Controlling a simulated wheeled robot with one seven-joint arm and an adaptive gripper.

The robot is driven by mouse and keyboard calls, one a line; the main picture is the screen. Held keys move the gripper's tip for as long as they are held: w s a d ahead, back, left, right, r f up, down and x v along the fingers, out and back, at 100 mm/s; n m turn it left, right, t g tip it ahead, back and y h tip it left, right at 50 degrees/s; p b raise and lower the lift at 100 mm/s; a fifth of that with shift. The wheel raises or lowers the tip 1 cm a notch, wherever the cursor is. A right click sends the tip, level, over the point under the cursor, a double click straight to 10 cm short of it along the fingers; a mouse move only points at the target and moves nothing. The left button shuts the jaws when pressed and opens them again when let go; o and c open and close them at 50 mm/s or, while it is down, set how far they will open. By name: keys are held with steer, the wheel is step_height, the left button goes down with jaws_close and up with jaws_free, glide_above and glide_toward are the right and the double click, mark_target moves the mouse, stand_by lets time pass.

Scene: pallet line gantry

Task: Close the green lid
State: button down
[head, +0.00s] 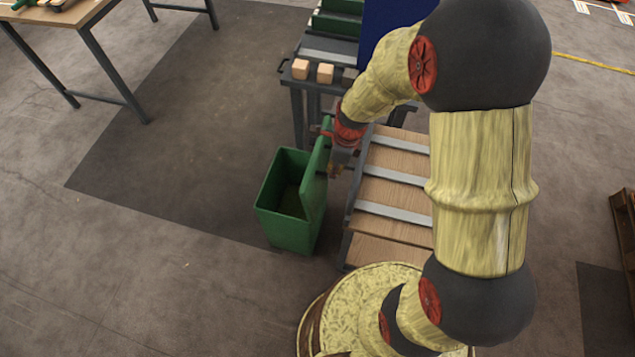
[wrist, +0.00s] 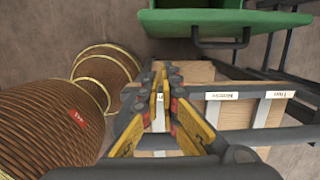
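The green bin (head: 283,228) stands on the floor with its top open and a dark inside. Its green lid (head: 315,178) stands raised, roughly upright, along the bin's right side. My gripper (head: 336,172) is just right of the lid, between it and the slatted bench; whether it touches the lid is hard to tell. In the wrist view, my gripper (wrist: 160,78) has its fingers close together, with nothing seen held. A green panel with a dark handle (wrist: 221,42), apparently the lid, lies beyond the fingertips at the top of that view.
A bench with wooden slats and metal strips (head: 393,212) stands close to the right of the bin. Behind it, a table holds small wooden blocks (head: 325,72) and green trays. A workbench (head: 60,18) is at the far left. The floor left of the bin is clear.

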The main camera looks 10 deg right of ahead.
steer(key=w+a+f+b, duration=0.2)
steer(key=a+f+b, duration=0.2)
steer(key=f, duration=0.6)
steer(key=shift+w+a+f, duration=0.15)
steer(key=shift+w+a, duration=0.15)
steer(key=shift+w, duration=0.05)
